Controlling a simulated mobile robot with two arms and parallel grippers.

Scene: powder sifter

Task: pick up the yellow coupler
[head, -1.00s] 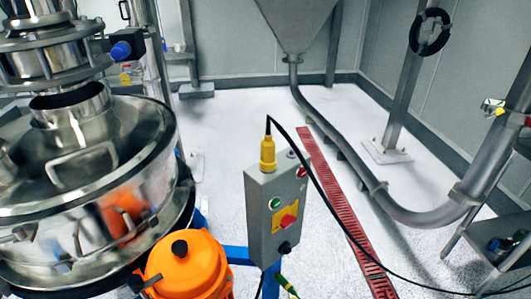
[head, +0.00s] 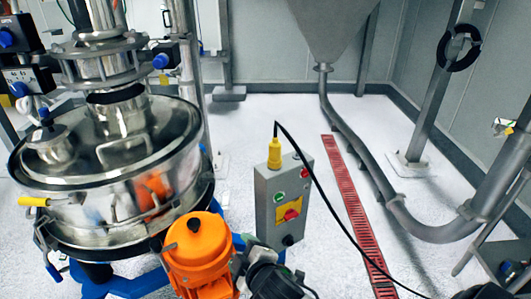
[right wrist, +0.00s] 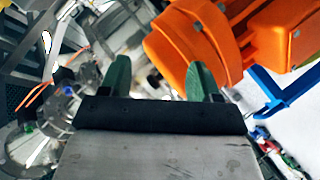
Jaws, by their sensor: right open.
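The yellow coupler (head: 274,153) stands upright on top of the grey control box (head: 283,207), with a black cable running out of its top. My right gripper (head: 250,262) is low in the head view, below the coupler and in front of the box's lower part, beside the orange motor (head: 200,252). In the right wrist view its two green fingers are apart with nothing held between them (right wrist: 160,80). The coupler cannot be made out in the right wrist view. My left gripper is not in view.
The steel sifter (head: 115,150) fills the left side. The black cable (head: 318,185) arcs down to the lower right. A red floor grate (head: 352,205) and a grey pipe (head: 365,150) lie right of the box. Pale floor is clear behind the box.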

